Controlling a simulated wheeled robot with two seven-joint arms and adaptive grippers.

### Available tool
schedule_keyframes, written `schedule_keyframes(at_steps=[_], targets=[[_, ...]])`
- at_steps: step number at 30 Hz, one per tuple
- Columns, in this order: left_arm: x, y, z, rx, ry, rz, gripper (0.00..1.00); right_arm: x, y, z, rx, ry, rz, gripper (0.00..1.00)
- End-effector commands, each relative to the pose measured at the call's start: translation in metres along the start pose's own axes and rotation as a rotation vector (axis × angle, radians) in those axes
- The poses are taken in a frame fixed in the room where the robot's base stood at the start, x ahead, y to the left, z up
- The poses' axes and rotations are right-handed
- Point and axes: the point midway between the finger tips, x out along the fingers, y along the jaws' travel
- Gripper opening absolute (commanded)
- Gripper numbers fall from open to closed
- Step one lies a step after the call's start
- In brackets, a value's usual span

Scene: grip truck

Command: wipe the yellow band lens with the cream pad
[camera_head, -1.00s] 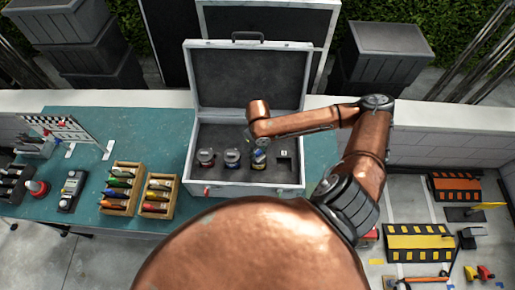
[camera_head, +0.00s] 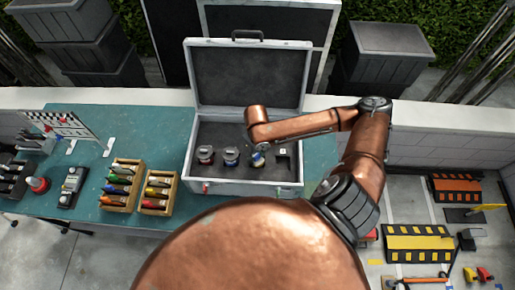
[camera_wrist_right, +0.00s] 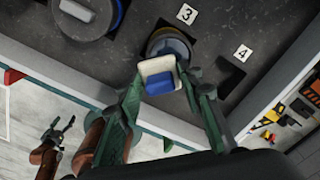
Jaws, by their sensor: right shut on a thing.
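The yellow band lens (camera_head: 258,160) is in the open case, right of two other lenses. In the right wrist view it shows as a dark round lens with a yellowish band (camera_wrist_right: 172,38), by the slot marked 3. My right gripper (camera_wrist_right: 165,80) is shut on the cream pad (camera_wrist_right: 157,67), which has a blue block on its near side. The pad overlaps the lens's near edge in that view; I cannot tell whether they touch. In the head view the pad is too small to tell. My left gripper (camera_wrist_right: 59,128) shows open and empty, low at the left of the wrist view.
The case (camera_head: 240,189) stands open on the teal table (camera_head: 100,140), its lid upright behind. A red-band lens (camera_head: 205,154) and a blue-band lens (camera_head: 231,156) sit left of the yellow one. The slot marked 4 (camera_wrist_right: 230,72) is empty. Marker crates (camera_head: 158,192) stand left.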

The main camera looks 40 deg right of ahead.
Motion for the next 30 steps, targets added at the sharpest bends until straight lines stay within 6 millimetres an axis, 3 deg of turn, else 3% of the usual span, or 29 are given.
schedule_keyframes(at_steps=[3, 5, 13, 19, 24, 30], targets=[[-0.012, -0.001, -0.011, 0.002, 0.012, -0.001, 0.67, -0.006, 0.002, -0.002, 0.003, 0.004, 0.002, 0.11], [-0.018, -0.003, -0.017, 0.003, 0.019, -0.002, 0.67, -0.024, 0.0, -0.002, 0.003, -0.002, -0.002, 0.11], [-0.043, -0.005, -0.04, 0.007, 0.047, -0.003, 0.67, -0.043, 0.0, -0.004, 0.008, 0.001, 0.0, 0.11], [-0.06, -0.005, -0.034, 0.006, 0.038, -0.003, 0.67, -0.059, -0.003, -0.006, 0.013, 0.001, 0.0, 0.11], [-0.056, -0.004, -0.019, 0.003, 0.019, -0.002, 0.67, -0.07, -0.003, -0.005, 0.013, -0.001, 0.0, 0.11], [-0.056, -0.004, -0.019, 0.003, 0.019, -0.002, 0.67, -0.079, -0.003, -0.006, 0.015, 0.001, 0.0, 0.11]])
